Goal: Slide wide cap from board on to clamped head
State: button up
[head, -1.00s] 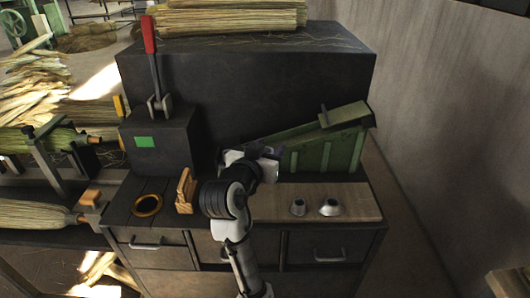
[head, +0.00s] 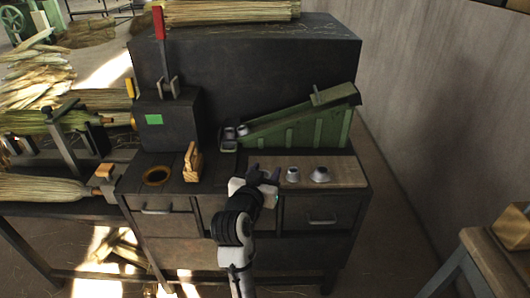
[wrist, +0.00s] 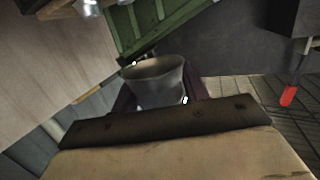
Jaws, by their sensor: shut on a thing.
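My gripper (head: 268,174) is at the left end of the wooden board (head: 348,172), low over the bench. In the wrist view, a flared metal cap (wrist: 155,80) sits between its dark fingers, which are shut on it. Whether this cap touches the board is hard to tell. Two grey caps stand on the board to the right: a narrower one (head: 292,175) and a wider one (head: 320,175). At the far left, an upper broom head (head: 40,121) lies in a clamp (head: 62,140), its end facing the dark machine box. My forearm hides part of the bench front.
A green chute (head: 300,128) stands behind the board, with small caps (head: 236,131) at its low end. A wooden block (head: 193,165) and a brass ring (head: 157,176) sit left. A red-handled lever (head: 160,25) rises from the machine box (head: 168,125). A stool (head: 490,255) stands right.

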jog(key=f+n+y, duration=0.1)
jog(key=f, duration=1.2)
jog(key=f+n+y, duration=0.1)
jog(key=f+y, duration=0.1)
jog(key=f, duration=1.1)
jog(key=f+n+y, duration=0.1)
jog(key=f+y, duration=0.1)
jog(key=f, duration=1.1)
jog(key=shift+s+f+n+t, duration=0.1)
jog(key=shift+s+n+t, duration=0.2)
jog(key=shift+n+t, duration=0.1)
jog(key=shift+a+f+b, duration=0.35)
jog(key=shift+f+b, duration=0.4)
jog(key=shift+b, duration=0.05)
